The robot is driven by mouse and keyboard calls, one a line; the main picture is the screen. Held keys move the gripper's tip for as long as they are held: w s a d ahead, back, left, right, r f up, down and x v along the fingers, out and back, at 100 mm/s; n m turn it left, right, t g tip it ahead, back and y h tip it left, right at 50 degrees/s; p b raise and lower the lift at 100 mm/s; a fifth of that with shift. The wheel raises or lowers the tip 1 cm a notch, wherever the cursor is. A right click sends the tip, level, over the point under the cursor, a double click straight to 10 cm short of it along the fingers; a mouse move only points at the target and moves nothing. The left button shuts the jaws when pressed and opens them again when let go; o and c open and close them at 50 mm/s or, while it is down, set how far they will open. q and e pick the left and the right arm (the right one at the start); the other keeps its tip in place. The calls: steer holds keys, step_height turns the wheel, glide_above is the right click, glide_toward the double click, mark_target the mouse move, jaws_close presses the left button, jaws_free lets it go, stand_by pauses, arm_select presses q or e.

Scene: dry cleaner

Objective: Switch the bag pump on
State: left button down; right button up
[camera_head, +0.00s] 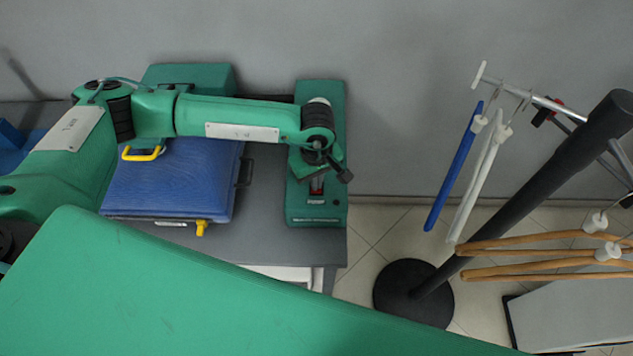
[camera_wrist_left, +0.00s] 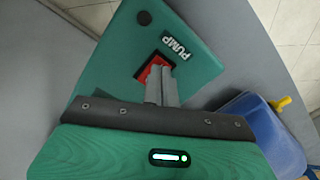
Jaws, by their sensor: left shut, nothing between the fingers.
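The green bag pump (camera_head: 303,213) stands upright at the right end of the grey table. It fills much of the left wrist view (camera_wrist_left: 198,58), with a white PUMP label (camera_wrist_left: 178,46) and a dark round knob (camera_wrist_left: 144,18). My left gripper (camera_head: 317,178) is shut and empty, over the pump's front. In the left wrist view its fingertips (camera_wrist_left: 158,68) are at the red switch (camera_wrist_left: 146,71) and cover part of it. The switch also shows just below the gripper in the head view (camera_head: 317,189). I cannot tell whether the fingertips touch it, or its position. My right gripper is not in view.
A blue bag (camera_head: 175,185) with yellow fittings lies on the table (camera_head: 285,240), left of the pump. A green box (camera_head: 190,77) stands behind it. On the right, a dark stand (camera_head: 413,293) and a rail with several hangers (camera_head: 465,180) occupy the floor area.

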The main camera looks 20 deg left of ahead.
arm_select(q)
steer(key=shift+r+p, duration=0.75)
steer(key=shift+r, duration=2.4)
